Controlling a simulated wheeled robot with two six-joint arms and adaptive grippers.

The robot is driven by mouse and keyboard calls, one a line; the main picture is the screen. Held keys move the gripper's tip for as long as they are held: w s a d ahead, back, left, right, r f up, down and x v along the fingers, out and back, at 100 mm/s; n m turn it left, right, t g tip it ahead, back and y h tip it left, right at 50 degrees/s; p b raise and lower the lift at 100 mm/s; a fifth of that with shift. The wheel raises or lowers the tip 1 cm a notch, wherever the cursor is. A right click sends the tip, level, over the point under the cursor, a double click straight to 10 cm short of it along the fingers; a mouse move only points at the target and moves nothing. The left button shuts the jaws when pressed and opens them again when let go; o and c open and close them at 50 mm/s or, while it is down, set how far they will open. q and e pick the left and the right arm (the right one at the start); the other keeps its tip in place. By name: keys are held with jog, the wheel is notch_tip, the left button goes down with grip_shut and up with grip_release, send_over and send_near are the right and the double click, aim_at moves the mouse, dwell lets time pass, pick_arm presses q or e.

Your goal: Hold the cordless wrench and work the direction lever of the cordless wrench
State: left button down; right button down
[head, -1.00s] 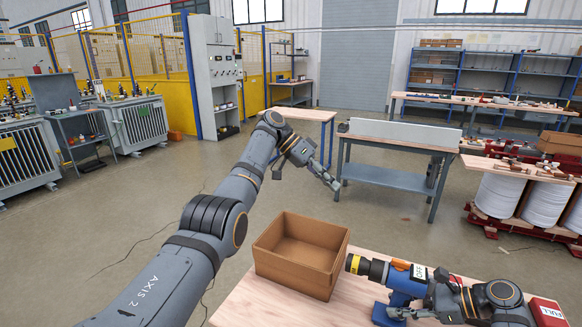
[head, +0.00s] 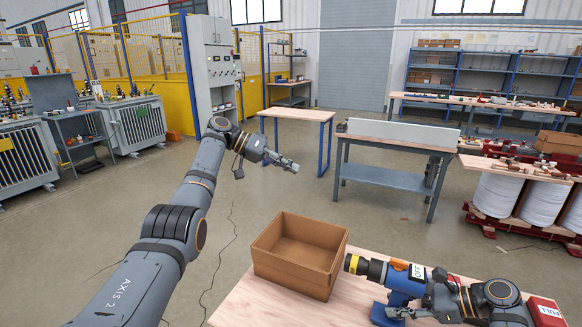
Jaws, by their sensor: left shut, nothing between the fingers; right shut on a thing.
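The cordless wrench (head: 403,282) lies at the right of the near wooden table, with a blue body, a black nose with a yellow band pointing left, an orange part on top and a white "OFF" label. My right gripper (head: 412,309) is shut on the wrench near its handle, and its arm hides part of the tool. The direction lever cannot be told apart for sure; the orange part (head: 399,265) may be it. My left gripper (head: 289,164) is shut and empty, held in the air beyond the table, well away from the wrench.
An empty brown box (head: 298,258) stands on the near table (head: 262,307), left of the wrench nose. A red "FULL" block (head: 546,312) is at the right edge. A grey workbench (head: 390,175) stands farther back. The air above the wrench is clear.

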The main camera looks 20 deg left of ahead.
jog(key=c, duration=0.9)
grip_release()
jog(key=shift+c, duration=0.2)
jog(key=shift+d, duration=0.1)
